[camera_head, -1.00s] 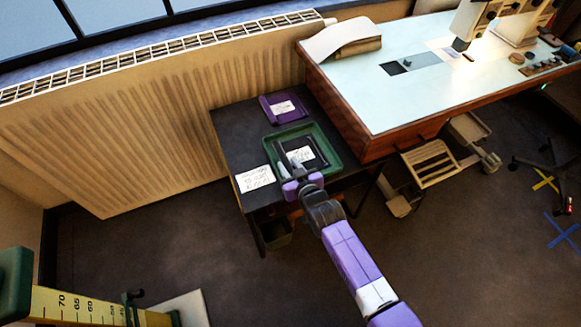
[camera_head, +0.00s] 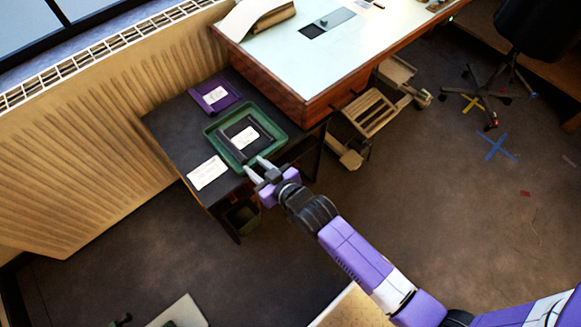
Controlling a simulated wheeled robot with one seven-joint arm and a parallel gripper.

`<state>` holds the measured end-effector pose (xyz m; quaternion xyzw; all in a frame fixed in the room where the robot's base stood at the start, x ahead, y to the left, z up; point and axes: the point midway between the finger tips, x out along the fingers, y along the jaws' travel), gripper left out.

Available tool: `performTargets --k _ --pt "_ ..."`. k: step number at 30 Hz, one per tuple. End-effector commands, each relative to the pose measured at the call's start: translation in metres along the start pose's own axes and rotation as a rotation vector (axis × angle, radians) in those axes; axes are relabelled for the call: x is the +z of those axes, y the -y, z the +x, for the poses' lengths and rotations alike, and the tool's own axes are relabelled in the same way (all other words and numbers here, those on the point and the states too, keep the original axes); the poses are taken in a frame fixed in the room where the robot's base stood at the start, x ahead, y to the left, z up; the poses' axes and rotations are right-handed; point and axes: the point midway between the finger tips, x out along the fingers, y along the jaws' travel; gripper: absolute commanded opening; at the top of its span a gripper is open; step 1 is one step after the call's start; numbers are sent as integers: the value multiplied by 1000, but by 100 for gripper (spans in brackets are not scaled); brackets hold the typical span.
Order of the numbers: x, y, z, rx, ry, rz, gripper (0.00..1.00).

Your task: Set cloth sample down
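A dark, flat cloth sample with a white label (camera_head: 258,129) lies in a green tray (camera_head: 213,138) on the small black table. A purple sample (camera_head: 230,98) with a white label lies behind the tray on the same table. My gripper (camera_head: 255,166) is at the tray's front rim, with its two pale fingers apart and nothing visible between them. It appears clear of the dark sample. The exact height of the fingertips over the rim is hard to tell.
A white written card (camera_head: 207,172) lies at the table's front left. A ribbed radiator (camera_head: 100,150) stands behind the black table (camera_head: 165,130). A large pale-topped desk (camera_head: 290,60) adjoins it on the right. Open floor (camera_head: 420,200) lies to the right.

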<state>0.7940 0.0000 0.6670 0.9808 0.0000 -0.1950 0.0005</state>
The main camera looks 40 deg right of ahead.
Motion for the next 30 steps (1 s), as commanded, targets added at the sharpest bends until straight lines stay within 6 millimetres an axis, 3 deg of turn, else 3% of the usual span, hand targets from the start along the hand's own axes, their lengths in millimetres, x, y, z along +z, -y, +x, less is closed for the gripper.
performTargets --k 7,11,15,20,26,30 --pt "3 0 -5 0 1 1 30" --pt "16 1 -36 0 -3 3 30" --pt "29 2 -97 2 -18 6 30" --pt "29 2 -173 4 -44 8 30" --pt "9 1 -264 5 -73 6 30" --pt "-16 0 -318 4 -91 4 30"
